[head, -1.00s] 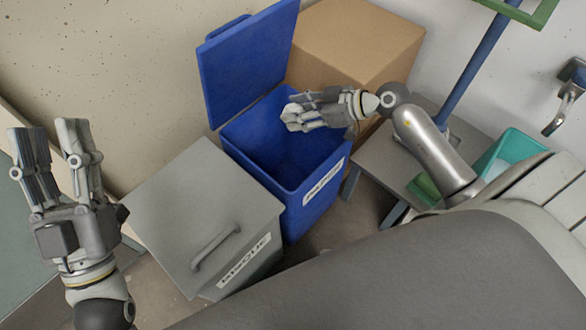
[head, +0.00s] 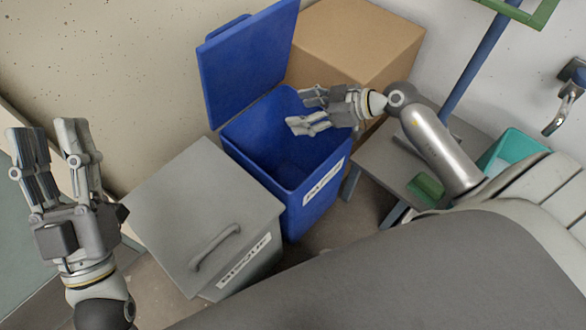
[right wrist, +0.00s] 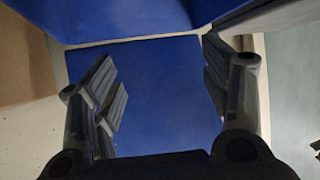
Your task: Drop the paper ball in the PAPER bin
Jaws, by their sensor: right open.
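The blue bin (head: 299,218) stands with its lid (head: 245,62) raised. The label on its front is tilted and hard to read. My right gripper (head: 303,110) is open above the mouth of the blue bin, with nothing seen between its fingers. In the right wrist view the spread fingers of this gripper (right wrist: 160,88) have only blue surface between them. No paper ball shows in either view, and part of the bin's inside is hidden. My left gripper (head: 47,135) is open and empty at the left, away from the bins.
A grey bin (head: 190,205) with a shut, handled lid stands left of the blue bin. At the right are a grey table (head: 375,165) with a green block (head: 427,187), a teal container (head: 516,147) and a blue post (head: 480,65).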

